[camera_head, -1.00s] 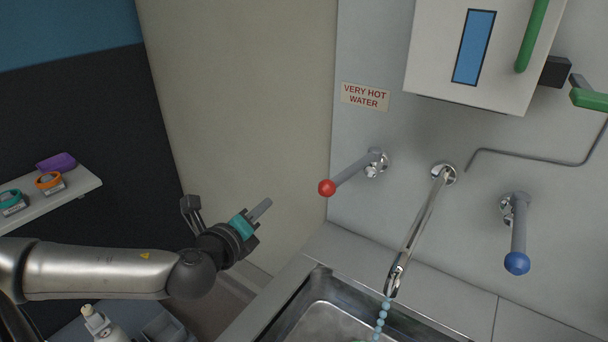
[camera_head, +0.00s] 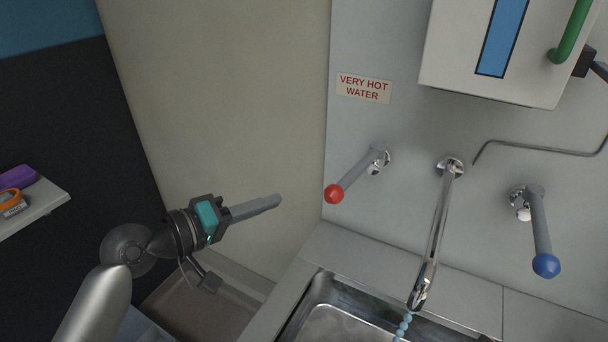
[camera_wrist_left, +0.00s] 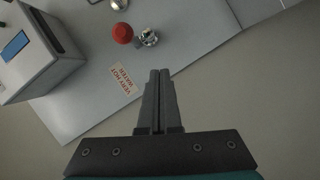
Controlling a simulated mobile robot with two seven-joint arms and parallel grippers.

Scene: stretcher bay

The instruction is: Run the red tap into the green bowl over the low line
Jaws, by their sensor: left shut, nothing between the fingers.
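The red tap is a grey lever (camera_head: 355,176) with a red ball (camera_head: 334,194) at its end, on the wall left of the chrome spout (camera_head: 436,235). My left gripper (camera_head: 277,199) is shut and empty, its fingers pointing right, to the left of the red ball and apart from it. In the left wrist view the closed fingertips (camera_wrist_left: 160,73) lie below and right of the red ball (camera_wrist_left: 122,33). A string of light blue beads (camera_head: 403,326) falls from the spout's mouth, like water running. I cannot see the green bowl or its line. My right gripper is out of view.
The steel sink (camera_head: 345,324) lies below the spout, cut off by the picture's edge. A blue-ended lever (camera_head: 545,265) is at the right. A "VERY HOT WATER" sign (camera_head: 363,88) and a white dispenser (camera_head: 455,60) are above. A shelf (camera_head: 38,213) stands left.

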